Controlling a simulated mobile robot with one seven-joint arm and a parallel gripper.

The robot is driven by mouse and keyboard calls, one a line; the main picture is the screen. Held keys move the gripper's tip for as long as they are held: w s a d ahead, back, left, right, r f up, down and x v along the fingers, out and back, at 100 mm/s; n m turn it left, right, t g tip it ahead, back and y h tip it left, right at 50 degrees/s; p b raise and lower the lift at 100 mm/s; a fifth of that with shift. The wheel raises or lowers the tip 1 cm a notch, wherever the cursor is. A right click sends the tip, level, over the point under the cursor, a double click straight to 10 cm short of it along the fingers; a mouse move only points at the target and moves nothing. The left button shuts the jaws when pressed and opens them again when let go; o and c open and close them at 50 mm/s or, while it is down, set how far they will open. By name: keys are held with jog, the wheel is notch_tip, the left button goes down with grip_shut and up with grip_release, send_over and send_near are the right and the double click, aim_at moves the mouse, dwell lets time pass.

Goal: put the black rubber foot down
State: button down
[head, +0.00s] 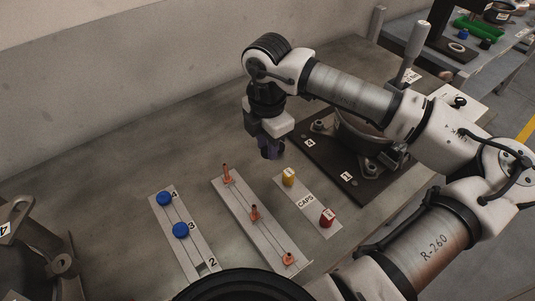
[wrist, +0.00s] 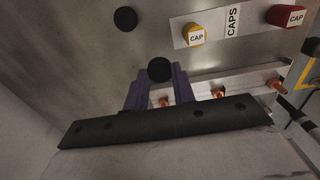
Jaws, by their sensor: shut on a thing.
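My gripper (head: 271,151) hangs fingers down over the table, behind the strips and left of the dark pallet in the head view. In the wrist view its purple fingers (wrist: 153,92) are shut on a black round rubber foot (wrist: 159,69), held at the fingertips. A second black round piece (wrist: 125,18) shows against the grey table, apart from the gripper. The head view does not show the held foot clearly; the fingers hide it. I cannot tell how high the foot is above the table.
A dark pallet (head: 324,168) bears a compressor part (head: 362,135) at the right. A caps strip (head: 306,200) holds a yellow cap (head: 289,177) and a red cap (head: 327,217). Other strips hold copper pieces (head: 254,213) and blue pieces (head: 181,230). The table's left rear is bare.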

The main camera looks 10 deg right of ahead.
jog(key=shift+f+p, duration=0.4)
jog(key=shift+f, duration=2.3)
jog(key=shift+f, duration=0.15)
jog(key=c, duration=1.2)
grip_release()
jog(key=shift+o, duration=0.2)
notch_tip(320, 180, up, 12)
jog(key=shift+r+b, duration=0.2)
jog(key=shift+b, duration=0.8)
